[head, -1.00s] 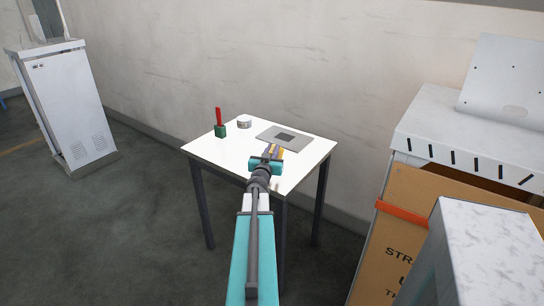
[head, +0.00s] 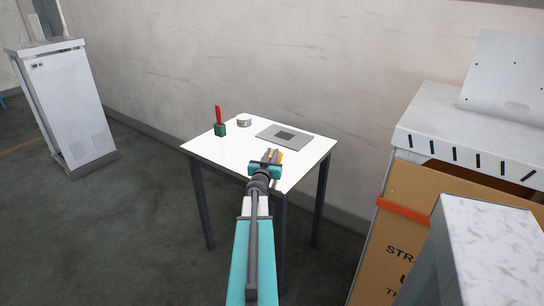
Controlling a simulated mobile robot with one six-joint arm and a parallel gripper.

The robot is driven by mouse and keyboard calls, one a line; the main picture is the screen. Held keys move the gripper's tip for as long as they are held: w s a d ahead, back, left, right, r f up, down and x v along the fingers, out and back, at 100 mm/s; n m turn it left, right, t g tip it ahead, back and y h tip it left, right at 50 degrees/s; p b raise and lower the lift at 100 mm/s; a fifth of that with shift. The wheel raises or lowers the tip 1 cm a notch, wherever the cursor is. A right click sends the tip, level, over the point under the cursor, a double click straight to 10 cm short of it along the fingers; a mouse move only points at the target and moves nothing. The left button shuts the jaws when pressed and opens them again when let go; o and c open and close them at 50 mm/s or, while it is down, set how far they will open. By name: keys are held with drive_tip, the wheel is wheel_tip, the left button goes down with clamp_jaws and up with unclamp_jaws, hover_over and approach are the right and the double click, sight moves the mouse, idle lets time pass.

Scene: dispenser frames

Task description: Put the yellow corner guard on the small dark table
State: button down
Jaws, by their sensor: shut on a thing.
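My gripper (head: 271,158) is at the end of my teal arm, over the front part of a small table. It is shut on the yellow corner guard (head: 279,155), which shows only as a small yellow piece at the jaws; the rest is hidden. The table (head: 225,155) has a white top and dark legs. I cannot tell whether the guard touches the top or is just above it. No other small table shows in the head view.
On the table are a green block with a red upright piece (head: 219,128), a small round white tin (head: 244,121) and a grey plate with a dark square (head: 270,132). A white cabinet (head: 70,110) stands left. A brown box (head: 410,230) and white unit (head: 450,120) stand right.

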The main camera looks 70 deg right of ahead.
idle(0.3)
drive_tip(key=c, duration=1.6)
unclamp_jaws()
drive_tip(key=shift+f, duration=0.1)
drive_tip(key=shift+c, duration=0.2)
drive_tip(key=shift+s+a, duration=0.2)
drive_tip(key=shift+a, duration=1.3)
drive_tip(key=shift+s+a, duration=0.25)
drive_tip(key=shift+a, duration=1.2)
drive_tip(key=shift+s+a, duration=0.2)
drive_tip(key=shift+a, duration=1.3)
drive_tip(key=shift+a+r+p, duration=0.3)
drive_tip(key=shift+a+p, duration=0.1)
drive_tip(key=shift+p, duration=0.2)
drive_tip(key=shift+s+a+f+p, duration=0.1)
drive_tip(key=shift+s+a+p, duration=0.05)
drive_tip(key=shift+a+p, duration=1.1)
drive_tip(key=shift+d, duration=0.15)
